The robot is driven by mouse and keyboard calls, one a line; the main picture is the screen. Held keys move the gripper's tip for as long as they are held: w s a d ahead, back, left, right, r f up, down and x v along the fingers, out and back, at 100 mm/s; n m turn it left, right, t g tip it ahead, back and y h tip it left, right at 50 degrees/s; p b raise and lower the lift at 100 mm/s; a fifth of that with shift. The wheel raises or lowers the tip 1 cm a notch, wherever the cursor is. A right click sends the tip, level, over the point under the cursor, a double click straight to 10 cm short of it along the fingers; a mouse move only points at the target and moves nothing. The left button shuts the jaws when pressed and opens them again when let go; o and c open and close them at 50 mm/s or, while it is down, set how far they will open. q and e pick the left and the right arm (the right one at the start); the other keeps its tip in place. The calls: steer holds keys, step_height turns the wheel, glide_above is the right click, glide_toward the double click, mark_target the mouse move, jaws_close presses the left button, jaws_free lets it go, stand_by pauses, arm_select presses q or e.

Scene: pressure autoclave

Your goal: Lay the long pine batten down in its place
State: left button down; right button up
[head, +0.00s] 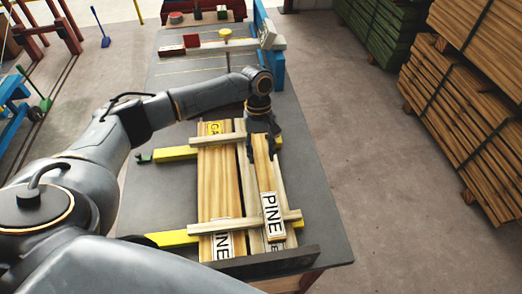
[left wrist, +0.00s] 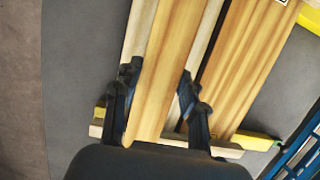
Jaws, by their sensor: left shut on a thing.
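The long pine batten (head: 264,178) is a narrow yellow-brown board with a white PINE label (head: 272,214) near its front end. My left gripper (head: 262,148) is shut on it near its far end. In the left wrist view the fingers (left wrist: 158,76) stand on both sides of the batten (left wrist: 165,50). It lies lengthwise over the pale strips, right of a wide board (head: 219,180), and passes over the front crosspiece (head: 240,223). Whether it touches what is beneath cannot be told. The wide board also shows in the left wrist view (left wrist: 243,60). My right gripper is out of view.
The grey table (head: 318,215) has free room on the right. Yellow bars (head: 174,154) lie under the boards, and a rear crosspiece (head: 206,142) lies across them. A dark rail (head: 262,264) runs along the front. Timber stacks (head: 455,120) stand at right.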

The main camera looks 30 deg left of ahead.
mark_target(259, 146)
arm_select(q)
steer(key=shift+f, duration=0.35)
steer(key=c, duration=0.7)
jaws_free()
steer(key=shift+c, duration=0.2)
steer(key=shift+r+b, duration=0.3)
steer(key=shift+r, duration=0.2)
steer(key=b+v, duration=0.2)
steer(key=v, duration=1)
steer(key=shift+d+r, duration=0.1)
steer(key=shift+r, duration=0.05)
